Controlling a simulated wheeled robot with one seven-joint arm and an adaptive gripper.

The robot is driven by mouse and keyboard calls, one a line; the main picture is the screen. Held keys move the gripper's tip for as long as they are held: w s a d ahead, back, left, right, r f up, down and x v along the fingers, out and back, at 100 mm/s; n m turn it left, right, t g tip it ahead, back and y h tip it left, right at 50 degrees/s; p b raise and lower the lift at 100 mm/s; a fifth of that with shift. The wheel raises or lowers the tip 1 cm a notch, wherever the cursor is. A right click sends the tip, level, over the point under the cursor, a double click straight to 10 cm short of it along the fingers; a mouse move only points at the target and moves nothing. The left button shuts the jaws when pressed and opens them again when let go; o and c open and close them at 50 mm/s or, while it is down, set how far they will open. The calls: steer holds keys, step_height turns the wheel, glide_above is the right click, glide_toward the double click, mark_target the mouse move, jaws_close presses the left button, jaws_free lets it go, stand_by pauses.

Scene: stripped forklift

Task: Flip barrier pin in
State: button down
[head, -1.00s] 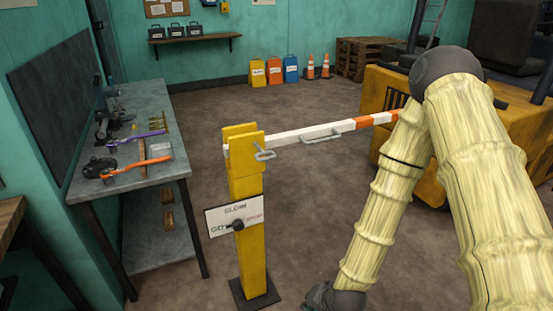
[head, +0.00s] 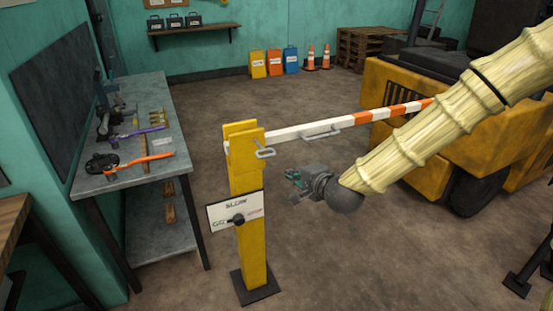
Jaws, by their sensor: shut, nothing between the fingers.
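The barrier pin (head: 265,153) is a small grey metal loop on the right side of the yellow post's top. The yellow barrier post (head: 250,240) stands upright on a dark base plate. My gripper (head: 290,188) is shut and empty. In the picture it shows to the right of the post, below the pin and the barrier arm, apart from both. Its fingers point left.
A grey workbench (head: 120,185) with tools stands at the left. A yellow forklift (head: 405,150) stands at the right behind the barrier arm. The floor around the post is open.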

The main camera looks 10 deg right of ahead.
steer(key=shift+w, duration=0.1)
steer(key=r+p+x, duration=0.1)
steer(key=p+x, duration=0.3)
steer(key=x, duration=0.9)
steer(key=shift+w+a+r+p, duration=0.25)
steer(key=shift+w+r+p, duration=0.05)
steer(key=shift+w, duration=0.2)
